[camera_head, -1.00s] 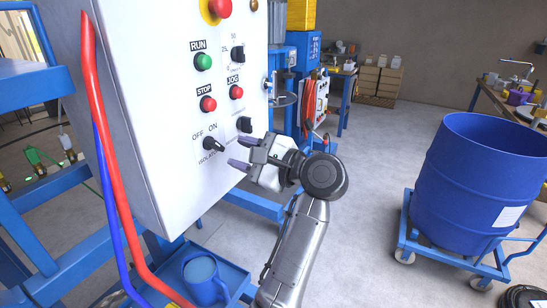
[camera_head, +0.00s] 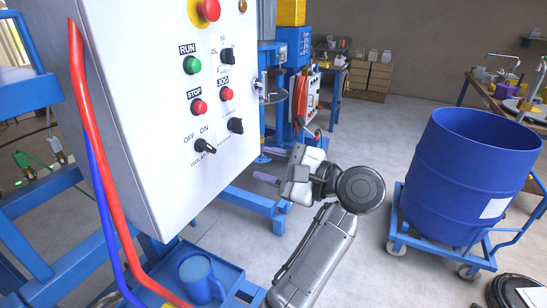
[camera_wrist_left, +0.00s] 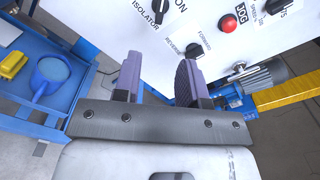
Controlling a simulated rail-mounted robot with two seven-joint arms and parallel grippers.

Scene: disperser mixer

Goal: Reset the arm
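My left gripper (camera_head: 268,166) hangs in free air to the right of the white control panel (camera_head: 150,100), apart from it. In the left wrist view its two purple-grey fingers (camera_wrist_left: 160,80) stand apart with nothing between them, so it is open and empty. The panel carries a green RUN button (camera_head: 192,65), a red STOP button (camera_head: 199,107), a red JOG button (camera_head: 227,94) and a black isolator knob (camera_head: 205,146). The knob's exact setting is too small to tell. My right gripper is out of view.
A blue jug (camera_head: 201,277) stands on a blue tray (camera_head: 232,275) below the panel. Red and blue hoses (camera_head: 97,155) run down the panel's left side. A blue drum (camera_head: 470,170) sits on a wheeled dolly (camera_head: 397,225) at the right. The floor between is largely clear.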

